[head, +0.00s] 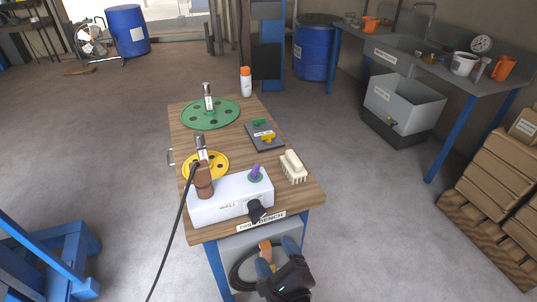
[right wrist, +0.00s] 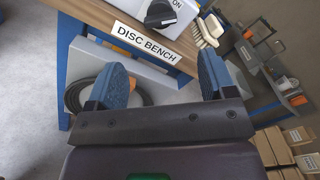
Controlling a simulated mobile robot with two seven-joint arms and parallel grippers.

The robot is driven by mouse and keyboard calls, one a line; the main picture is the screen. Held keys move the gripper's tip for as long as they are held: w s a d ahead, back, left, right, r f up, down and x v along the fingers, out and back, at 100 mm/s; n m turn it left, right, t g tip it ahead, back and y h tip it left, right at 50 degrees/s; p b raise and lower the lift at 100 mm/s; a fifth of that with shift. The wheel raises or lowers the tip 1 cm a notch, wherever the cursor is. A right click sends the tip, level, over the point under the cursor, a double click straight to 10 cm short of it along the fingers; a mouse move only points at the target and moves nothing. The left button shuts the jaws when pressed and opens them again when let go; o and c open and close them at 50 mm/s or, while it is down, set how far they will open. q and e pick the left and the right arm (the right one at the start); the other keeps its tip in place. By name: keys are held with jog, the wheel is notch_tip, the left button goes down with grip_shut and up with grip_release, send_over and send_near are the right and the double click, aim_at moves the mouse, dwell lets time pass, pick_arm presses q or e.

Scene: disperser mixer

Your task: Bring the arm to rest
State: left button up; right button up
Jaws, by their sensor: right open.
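My right gripper (head: 277,255) is in front of the near edge of the wooden bench (head: 236,136), below its top. In the right wrist view its two blue fingers (right wrist: 163,78) stand wide apart with nothing between them. The bench front with the "DISC BENCH" label (right wrist: 147,42) lies beyond them. My left gripper is not in view.
On the bench are a green disc (head: 197,121), a yellow disc (head: 219,170), a grey plate (head: 258,144), a brush (head: 293,167) and a spray can (head: 246,82). A coiled black hose (right wrist: 76,96) is under the bench. Cardboard boxes (head: 497,165) stand right; floor between is clear.

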jog(key=s+d+f+n+g+h, duration=0.2)
jog(key=s+d+f+n, duration=0.1)
jog(key=d+n, duration=0.5)
jog(key=s+d+f+n+g+h, duration=0.2)
jog(key=s+d+f+n, duration=0.1)
jog(key=d+n, duration=0.5)
jog(key=s+d+f+n+g+h, duration=0.1)
jog(key=s+d+f+n, duration=0.3)
jog(key=d+n, duration=0.4)
jog(key=shift+d+f+n+g+h, duration=0.3)
jog(key=shift+f+g+h, duration=0.1)
jog(key=shift+f, duration=0.4)
jog(key=shift+a, duration=0.1)
dwell(1.3)
